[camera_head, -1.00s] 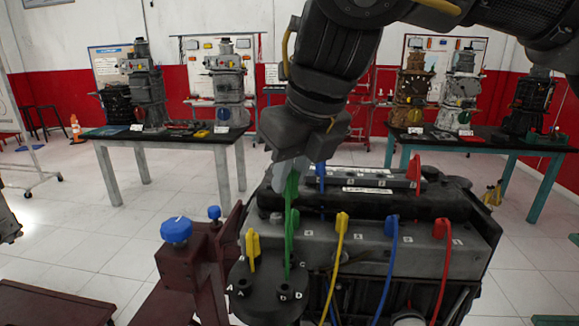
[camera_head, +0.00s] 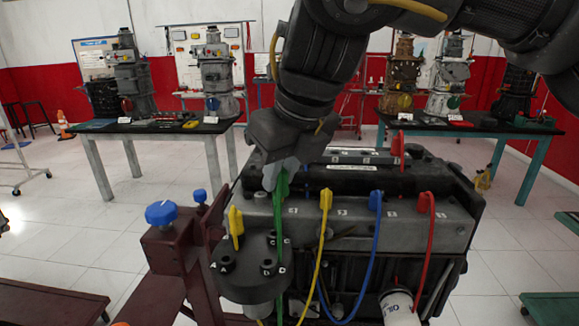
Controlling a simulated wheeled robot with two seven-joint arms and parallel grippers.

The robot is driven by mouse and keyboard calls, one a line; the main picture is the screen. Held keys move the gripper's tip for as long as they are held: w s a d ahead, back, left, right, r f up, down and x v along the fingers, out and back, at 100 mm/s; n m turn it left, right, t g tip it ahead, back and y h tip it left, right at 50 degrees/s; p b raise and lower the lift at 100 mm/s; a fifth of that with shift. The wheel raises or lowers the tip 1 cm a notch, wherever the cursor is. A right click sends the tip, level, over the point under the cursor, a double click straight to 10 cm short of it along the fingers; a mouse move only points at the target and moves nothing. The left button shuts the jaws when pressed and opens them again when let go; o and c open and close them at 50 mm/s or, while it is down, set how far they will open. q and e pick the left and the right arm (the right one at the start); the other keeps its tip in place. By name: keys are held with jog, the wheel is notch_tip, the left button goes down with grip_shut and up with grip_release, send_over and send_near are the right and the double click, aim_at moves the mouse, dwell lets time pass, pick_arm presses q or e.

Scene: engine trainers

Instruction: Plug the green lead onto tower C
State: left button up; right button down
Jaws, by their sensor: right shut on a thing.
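The round dark distributor cap (camera_head: 250,284) at the front left of the engine has towers marked A, C and D. Tower C (camera_head: 277,241) is at its back right, partly behind the green cable. A yellow lead (camera_head: 236,222) stands upright at the back left of the cap. My right gripper (camera_head: 272,178) is shut on the green lead (camera_head: 281,190). It holds the boot upright above the cap's back right side, apart from tower C as far as I can see. The green cable hangs past the towers. My left gripper is out of view.
Another yellow lead (camera_head: 326,200), a blue lead (camera_head: 375,202) and a red lead (camera_head: 424,204) stand along the engine block (camera_head: 400,228). A blue knob (camera_head: 161,213) on the maroon stand is left of the cap. Tables with other trainers stand behind.

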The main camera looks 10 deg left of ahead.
jog(key=shift+a+f, duration=0.15)
jog(key=shift+f, duration=0.4)
jog(key=shift+w+a+f+p, duration=0.15)
jog(key=shift+a+f+p, duration=0.1)
jog(key=shift+a, duration=0.15)
jog(key=shift+w+a+f+p, duration=0.1)
jog(key=shift+w+a+p, duration=0.1)
jog(key=shift+a, duration=0.2)
jog(key=shift+d, duration=0.1)
